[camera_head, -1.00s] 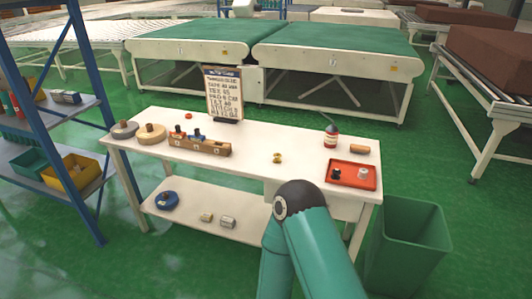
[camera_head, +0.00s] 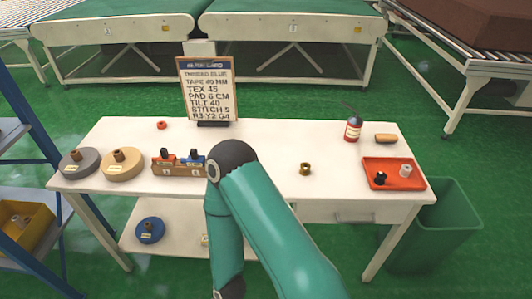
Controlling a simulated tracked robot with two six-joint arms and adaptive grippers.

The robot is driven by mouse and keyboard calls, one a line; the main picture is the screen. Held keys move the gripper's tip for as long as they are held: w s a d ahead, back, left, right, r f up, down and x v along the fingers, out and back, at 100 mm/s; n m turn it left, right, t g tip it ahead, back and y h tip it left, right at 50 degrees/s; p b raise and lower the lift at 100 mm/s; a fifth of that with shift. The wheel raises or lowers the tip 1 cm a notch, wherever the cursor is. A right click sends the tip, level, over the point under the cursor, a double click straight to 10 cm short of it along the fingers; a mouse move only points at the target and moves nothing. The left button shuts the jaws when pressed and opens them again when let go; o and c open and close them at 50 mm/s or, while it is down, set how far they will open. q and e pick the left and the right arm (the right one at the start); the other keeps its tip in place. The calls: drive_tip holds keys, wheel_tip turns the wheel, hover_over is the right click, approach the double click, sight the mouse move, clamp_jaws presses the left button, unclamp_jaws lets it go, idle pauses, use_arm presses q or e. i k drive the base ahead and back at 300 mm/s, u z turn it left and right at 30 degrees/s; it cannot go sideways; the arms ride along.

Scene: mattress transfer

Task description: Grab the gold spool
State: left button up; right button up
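The gold spool (camera_head: 305,169) stands on the white table, right of the middle, with bare tabletop around it. A teal arm of mine rises from the bottom edge and bends at a dark joint in front of the table, left of the spool. Nothing of mine touches the spool in view. Neither gripper shows in the picture, so I cannot see whether they are open or shut.
The white table (camera_head: 270,140) holds a wooden rack (camera_head: 178,170), grey (camera_head: 78,163) and tan (camera_head: 122,164) discs, a sign board (camera_head: 208,90), a bottle (camera_head: 353,128) and a red tray (camera_head: 394,183). A green bin (camera_head: 440,225) stands at the right.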

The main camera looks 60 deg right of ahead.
sight(305, 167)
drive_tip(key=u, duration=0.1)
drive_tip(key=i, duration=1.05)
drive_tip(key=z, duration=1.7)
drive_tip(key=k, duration=0.95)
drive_tip(key=z, duration=0.15)
drive_tip(key=i, duration=0.95)
drive_tip(key=u, duration=0.05)
